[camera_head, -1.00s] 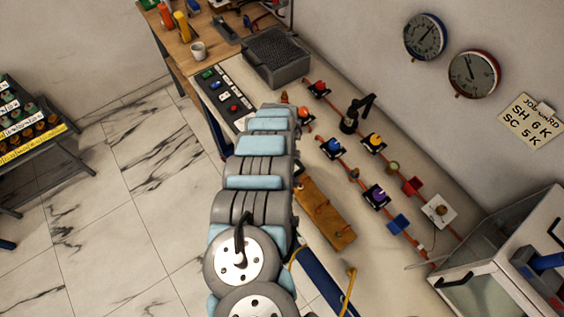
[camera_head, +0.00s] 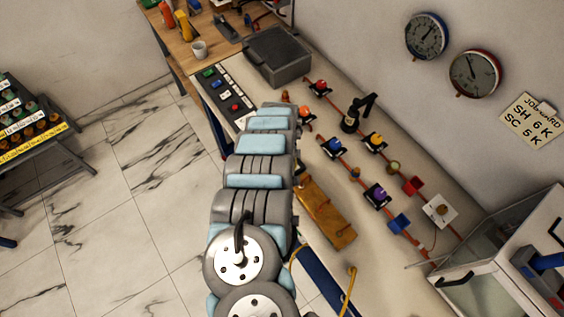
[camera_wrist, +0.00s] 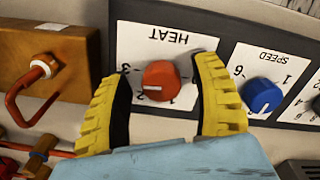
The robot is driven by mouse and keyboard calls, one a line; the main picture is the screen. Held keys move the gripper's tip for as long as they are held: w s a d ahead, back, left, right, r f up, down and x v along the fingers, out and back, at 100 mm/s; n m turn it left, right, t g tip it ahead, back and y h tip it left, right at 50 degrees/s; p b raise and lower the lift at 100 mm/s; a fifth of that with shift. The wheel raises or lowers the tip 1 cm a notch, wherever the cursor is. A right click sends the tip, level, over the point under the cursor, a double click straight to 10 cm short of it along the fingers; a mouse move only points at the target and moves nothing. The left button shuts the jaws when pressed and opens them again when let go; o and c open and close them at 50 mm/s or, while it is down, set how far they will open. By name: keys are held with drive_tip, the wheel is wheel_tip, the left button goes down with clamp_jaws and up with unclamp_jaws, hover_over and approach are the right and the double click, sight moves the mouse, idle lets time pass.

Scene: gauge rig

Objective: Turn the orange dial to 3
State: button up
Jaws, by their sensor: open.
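The orange dial (camera_wrist: 161,81) shows in the wrist view as a red-orange round knob on a white plate that reads HEAT, upside down in this view. A pale line on the knob points to the left. Digits stand around it, partly covered by my fingers and hard to read. My gripper (camera_wrist: 158,70) is open, with one yellow ribbed finger on each side of the knob. Small gaps seem to separate both fingers from it. In the head view my arm hides the gripper and this dial.
A blue dial (camera_wrist: 262,96) marked SPEED sits close to the right finger. A wooden block (camera_wrist: 48,65) with a red hooked handle stands at the left. Red pipes with coloured valves (camera_head: 376,195) run along the bench. A glass-fronted cabinet (camera_head: 500,262) stands at lower right.

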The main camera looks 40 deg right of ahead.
wheel_tip(320, 180, up, 9)
drive_tip(key=shift+w, duration=0.15)
drive_tip(key=shift+r, duration=1.45)
